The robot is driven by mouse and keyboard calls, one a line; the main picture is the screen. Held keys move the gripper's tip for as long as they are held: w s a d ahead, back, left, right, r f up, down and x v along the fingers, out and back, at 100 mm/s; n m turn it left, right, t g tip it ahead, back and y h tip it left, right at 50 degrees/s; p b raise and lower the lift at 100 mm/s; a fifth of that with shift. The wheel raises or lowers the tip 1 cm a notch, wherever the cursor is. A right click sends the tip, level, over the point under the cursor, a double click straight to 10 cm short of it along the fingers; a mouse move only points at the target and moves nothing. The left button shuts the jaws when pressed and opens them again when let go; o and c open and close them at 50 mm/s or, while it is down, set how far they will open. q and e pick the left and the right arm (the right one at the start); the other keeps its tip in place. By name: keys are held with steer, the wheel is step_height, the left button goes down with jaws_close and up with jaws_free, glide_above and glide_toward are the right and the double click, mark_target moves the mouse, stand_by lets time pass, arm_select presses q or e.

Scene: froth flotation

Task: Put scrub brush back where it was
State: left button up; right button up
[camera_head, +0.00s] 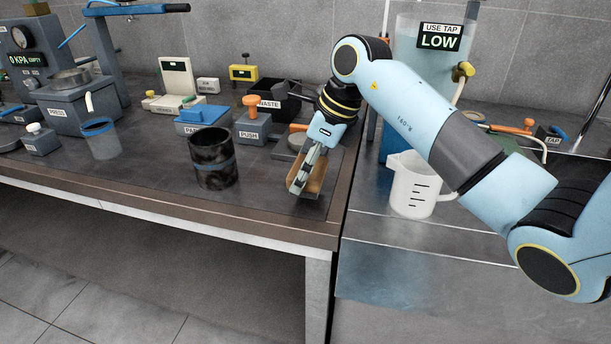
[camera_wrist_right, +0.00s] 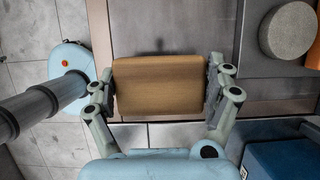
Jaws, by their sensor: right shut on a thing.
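The scrub brush (camera_head: 316,176) shows as a tan wooden block at the front right corner of the dark bench, in the head view. In the wrist view its flat wooden back (camera_wrist_right: 160,86) fills the space between the fingers. My right gripper (camera_head: 304,184) points down and is shut on the brush, one finger at each end, as the right wrist view also shows (camera_wrist_right: 160,92). The bristles are hidden. I cannot tell whether the brush touches the bench top. My left gripper is not in view.
A dark mottled cylinder (camera_head: 214,160) with a blue band stands left of the brush. A white measuring jug (camera_head: 412,190) stands right, on the metal sink unit (camera_head: 385,240). Behind are an orange-knobbed PUSH device (camera_head: 253,128) and a black WASTE bin (camera_head: 290,103). The bench's front edge (camera_head: 200,215) is close.

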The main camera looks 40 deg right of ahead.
step_height(320, 180, down, 2)
steer(key=shift+f, duration=0.2)
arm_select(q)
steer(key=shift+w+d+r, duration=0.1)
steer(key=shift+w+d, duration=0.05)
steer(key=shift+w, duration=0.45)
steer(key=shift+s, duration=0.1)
arm_select(e)
steer(key=o, duration=0.8)
steer(key=shift+f, duration=0.1)
steer(key=shift+o, duration=1.2)
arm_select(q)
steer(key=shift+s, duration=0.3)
